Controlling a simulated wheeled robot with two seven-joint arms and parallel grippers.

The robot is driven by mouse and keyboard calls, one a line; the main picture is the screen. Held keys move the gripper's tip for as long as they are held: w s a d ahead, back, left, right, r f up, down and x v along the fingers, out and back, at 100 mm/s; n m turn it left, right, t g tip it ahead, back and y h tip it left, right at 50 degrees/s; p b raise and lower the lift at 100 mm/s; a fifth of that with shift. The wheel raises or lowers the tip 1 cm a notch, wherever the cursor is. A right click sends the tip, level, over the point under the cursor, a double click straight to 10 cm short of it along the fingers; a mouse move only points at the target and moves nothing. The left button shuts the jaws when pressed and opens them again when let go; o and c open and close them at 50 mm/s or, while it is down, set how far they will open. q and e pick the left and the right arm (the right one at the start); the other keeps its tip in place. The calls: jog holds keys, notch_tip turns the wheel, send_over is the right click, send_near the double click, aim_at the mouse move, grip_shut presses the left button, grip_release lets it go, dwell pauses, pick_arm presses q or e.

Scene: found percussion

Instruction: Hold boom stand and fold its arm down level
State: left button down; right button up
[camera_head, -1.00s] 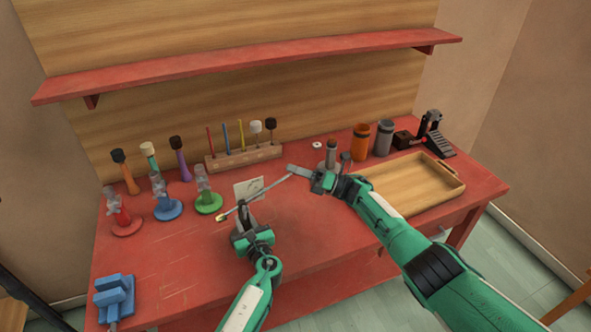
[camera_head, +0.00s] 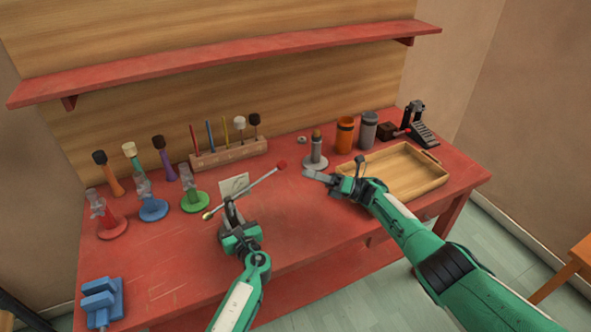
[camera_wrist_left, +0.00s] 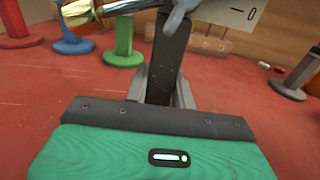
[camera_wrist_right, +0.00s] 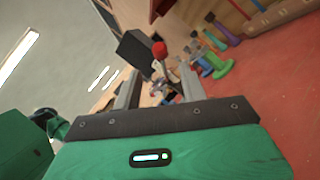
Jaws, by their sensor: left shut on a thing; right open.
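The boom stand's dark post (camera_wrist_left: 168,55) stands upright between the fingers of my left gripper (camera_head: 230,215), which is shut on it. The thin grey boom arm (camera_head: 247,190) crosses the top of the post. In the head view it slants from a yellow tip (camera_head: 207,216) at lower left to a red tip (camera_head: 282,165) at upper right. My right gripper (camera_head: 316,176) is open and empty, to the right of the red tip and apart from it. The right wrist view shows the red tip (camera_wrist_right: 159,50) ahead of the fingers. My left gripper hides the stand's base.
A white marked card (camera_head: 234,185) stands behind the boom stand. A grey-based stand (camera_head: 315,162) is behind my right gripper, and a wooden tray (camera_head: 412,187) lies to its right. Red, blue and green stands (camera_head: 195,203) are at left.

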jog(key=shift+v, duration=1.15)
